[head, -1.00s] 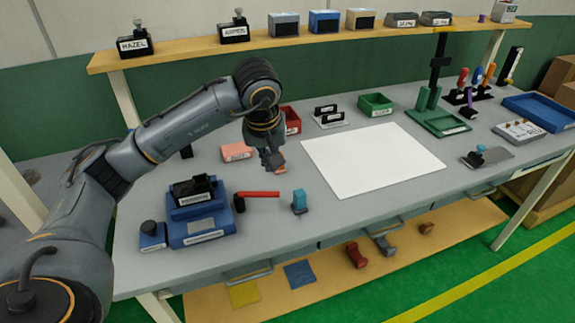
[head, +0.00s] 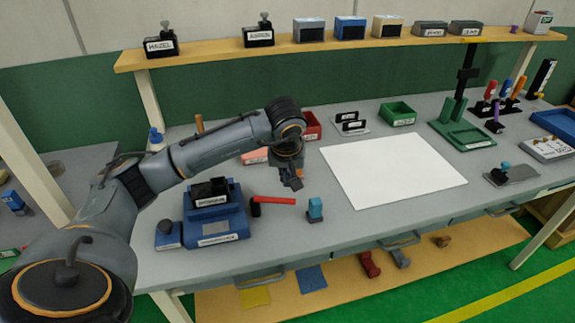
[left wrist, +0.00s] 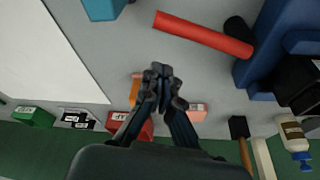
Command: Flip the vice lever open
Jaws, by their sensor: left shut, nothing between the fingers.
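The blue vice (head: 216,214) stands at the left of the grey bench, with black jaws on top. Its lever with a red handle (head: 277,201) sticks out to the right from a black pivot, lying roughly level. In the left wrist view the red handle (left wrist: 203,36) runs from the blue body (left wrist: 272,55) toward the upper middle. My left gripper (head: 296,183) is shut and empty, pointing down above the bench, just behind the handle's free end and apart from it. Its closed fingertips also show in the left wrist view (left wrist: 160,72). My right gripper is in neither view.
A small block with a blue top (head: 315,209) stands right of the handle's end. A white sheet (head: 390,172) covers the bench middle. Red (head: 312,127) and green (head: 397,114) bins and a pink box (head: 254,156) stand behind. A shelf (head: 330,44) runs along the back.

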